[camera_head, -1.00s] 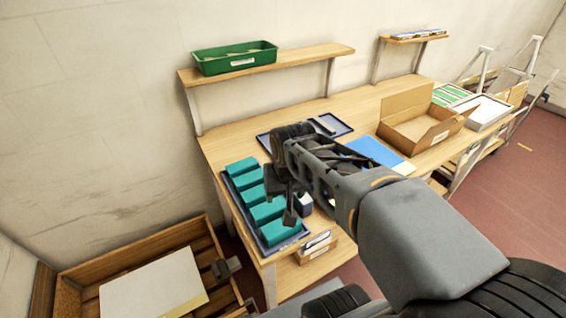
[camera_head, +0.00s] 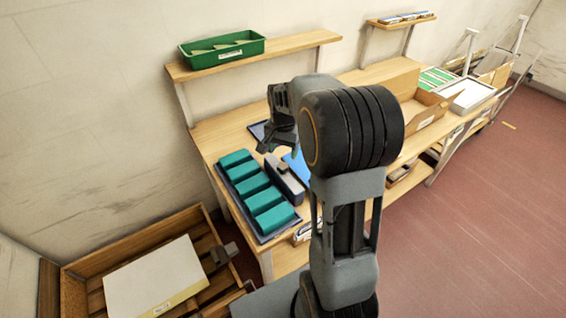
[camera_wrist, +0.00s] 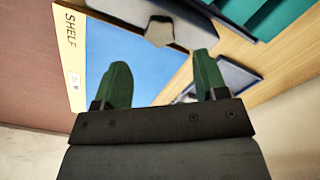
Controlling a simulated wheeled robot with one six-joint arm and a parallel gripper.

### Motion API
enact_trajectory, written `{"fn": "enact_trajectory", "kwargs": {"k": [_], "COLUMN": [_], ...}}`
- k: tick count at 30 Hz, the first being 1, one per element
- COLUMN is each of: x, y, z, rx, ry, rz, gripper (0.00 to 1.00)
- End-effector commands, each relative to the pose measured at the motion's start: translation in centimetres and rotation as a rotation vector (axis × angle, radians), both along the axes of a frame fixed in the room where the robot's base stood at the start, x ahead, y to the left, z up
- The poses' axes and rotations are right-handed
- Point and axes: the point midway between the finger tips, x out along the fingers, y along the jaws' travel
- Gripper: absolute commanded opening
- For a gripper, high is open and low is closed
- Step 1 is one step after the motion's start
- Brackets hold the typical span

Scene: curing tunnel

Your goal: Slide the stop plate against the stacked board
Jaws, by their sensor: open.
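A white board (camera_head: 155,280) with a yellow, labelled edge lies flat in a wooden crate (camera_head: 130,240) at the lower left. A small grey block with a stem (camera_head: 224,253), perhaps the stop plate, sits at the crate's right side, apart from the board. A dark bar with a raised knob (camera_head: 285,182) lies beside the teal blocks; I cannot tell whether it is the stop plate. A pale knob on a dark bar (camera_wrist: 160,30) shows in the wrist view. My gripper (camera_head: 270,150) is over the bench, away from the crate. Its fingers (camera_wrist: 163,82) are apart and empty.
Several teal blocks (camera_head: 253,182) stand in a dark tray on the bench. A blue sheet marked SHELF (camera_wrist: 120,55) lies below my gripper. A cardboard box (camera_head: 425,108) stands farther along the bench, and a green bin (camera_head: 222,50) on the wall shelf above.

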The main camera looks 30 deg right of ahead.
Motion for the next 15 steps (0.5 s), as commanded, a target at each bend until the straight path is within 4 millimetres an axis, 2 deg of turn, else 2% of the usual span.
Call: {"fn": "enact_trajectory", "kwargs": {"k": [6, 15], "x": [-0.1, 0.0], "y": [0.0, 0.0], "z": [-3.6, -6.1], "rx": [0.000, 0.000], "ry": [0.003, 0.000], "rz": [0.001, 0.002], "gripper": [0.66, 0.66]}}
